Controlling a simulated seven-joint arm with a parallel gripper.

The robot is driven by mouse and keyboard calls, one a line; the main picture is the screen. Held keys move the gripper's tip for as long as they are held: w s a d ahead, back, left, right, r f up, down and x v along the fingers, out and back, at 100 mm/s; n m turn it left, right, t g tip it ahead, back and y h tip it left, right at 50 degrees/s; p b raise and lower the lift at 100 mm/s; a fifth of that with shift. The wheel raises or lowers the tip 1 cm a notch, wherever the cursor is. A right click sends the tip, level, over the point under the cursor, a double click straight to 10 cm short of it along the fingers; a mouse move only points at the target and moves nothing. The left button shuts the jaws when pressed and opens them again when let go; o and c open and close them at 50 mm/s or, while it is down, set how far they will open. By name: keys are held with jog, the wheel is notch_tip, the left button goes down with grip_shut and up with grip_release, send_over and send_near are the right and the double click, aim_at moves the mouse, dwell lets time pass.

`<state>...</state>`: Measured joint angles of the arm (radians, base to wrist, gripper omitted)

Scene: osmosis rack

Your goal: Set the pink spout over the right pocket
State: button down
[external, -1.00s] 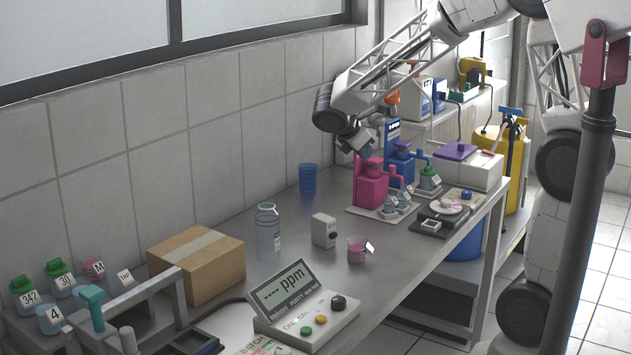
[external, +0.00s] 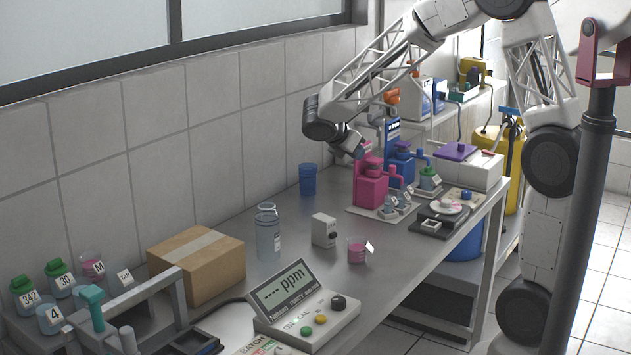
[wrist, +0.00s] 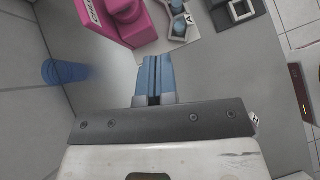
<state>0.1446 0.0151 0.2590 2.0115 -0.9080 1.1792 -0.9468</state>
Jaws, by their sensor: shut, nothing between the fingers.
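The pink dispenser (external: 370,188) stands on a pale base plate at the far part of the bench. Its pink spout (external: 393,183) is on its right side, near small jars in a holder (external: 390,211). The wrist view shows the pink dispenser body (wrist: 112,22) at top and part of the pocketed holder (wrist: 188,34) to its right, with a label A. Which pocket the spout is over cannot be told. My gripper (wrist: 152,60) is shut and empty, short of the dispenser in the wrist view. Its fingertips are hard to make out in the external view.
A blue dispenser (external: 402,167) stands behind the pink one. A blue cup (external: 308,180) is left of it, near the wall. A scale (external: 437,216) is to the right. A clear bottle (external: 268,236), white box (external: 323,230) and pink-filled beaker (external: 356,251) are nearer the camera.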

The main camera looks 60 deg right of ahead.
aim_at(391, 166)
jog(key=shift+s+d+r+x, duration=0.1)
jog(key=shift+d+r+x, duration=0.25)
jog(key=shift+x, duration=1.75)
jog(key=shift+s+d+r+x, duration=0.1)
jog(key=shift+d+r+x, duration=0.2)
jog(key=shift+x, duration=1.85)
jog(key=shift+s+d+r+x, duration=0.1)
jog(key=shift+d+r+x, duration=0.25)
jog(key=shift+x, duration=1.75)
jog(key=shift+s+d+n+t, duration=0.15)
jog(key=shift+d+n+t, duration=0.1)
jog(key=shift+n+t, duration=0.3)
jog(key=shift+s+d+n+t, duration=0.25)
jog(key=shift+d+n+t, duration=0.25)
jog(key=shift+n, duration=0.35)
jog(key=n+t, duration=0.1)
jog(key=d+n+t, duration=0.1)
jog(key=shift+s+d+n+t, duration=0.1)
jog(key=shift+d+n+t, duration=0.15)
jog(key=shift+n, duration=0.15)
jog(key=shift+a, duration=0.25)
